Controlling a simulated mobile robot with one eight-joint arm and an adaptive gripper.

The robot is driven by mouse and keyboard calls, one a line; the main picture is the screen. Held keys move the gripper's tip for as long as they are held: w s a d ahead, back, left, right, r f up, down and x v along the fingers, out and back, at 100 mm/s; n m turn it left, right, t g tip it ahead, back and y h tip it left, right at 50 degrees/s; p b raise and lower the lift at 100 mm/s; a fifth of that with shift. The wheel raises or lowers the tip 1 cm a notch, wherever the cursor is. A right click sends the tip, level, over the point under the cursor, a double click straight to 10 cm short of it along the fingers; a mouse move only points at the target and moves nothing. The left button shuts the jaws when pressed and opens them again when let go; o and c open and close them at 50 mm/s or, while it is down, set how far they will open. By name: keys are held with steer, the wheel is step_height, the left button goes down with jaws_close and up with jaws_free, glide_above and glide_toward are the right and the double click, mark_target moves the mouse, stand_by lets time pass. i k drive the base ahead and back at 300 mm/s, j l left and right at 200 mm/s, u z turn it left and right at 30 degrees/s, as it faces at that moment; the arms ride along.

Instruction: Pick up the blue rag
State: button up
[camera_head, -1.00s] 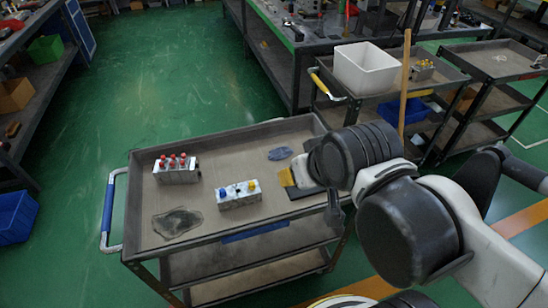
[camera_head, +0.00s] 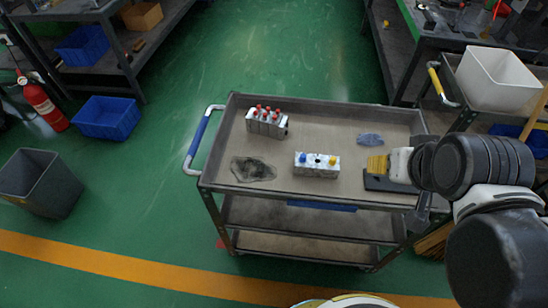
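The blue rag (camera_head: 369,139) lies crumpled on the top tray of the grey cart (camera_head: 345,190), towards its far right. My gripper (camera_head: 400,165) is over the right part of the tray, below and right of the rag in the picture and apart from it. A yellow ridged piece (camera_head: 378,164) shows right at the gripper's tip. I cannot tell whether the gripper holds it. The fingers are too small and hidden to tell open from shut.
A dark grey cloth-like patch (camera_head: 252,169) lies left, a black flat object (camera_head: 386,184) right. The tray has a raised rim. A white bin (camera_head: 497,78) stands behind right.

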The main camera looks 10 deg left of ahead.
mark_target(368, 139)
steer(key=i+l+z, duration=0.15)
steer(key=z, duration=0.3)
steer(key=i+z, duration=0.35)
steer(key=z, duration=0.15)
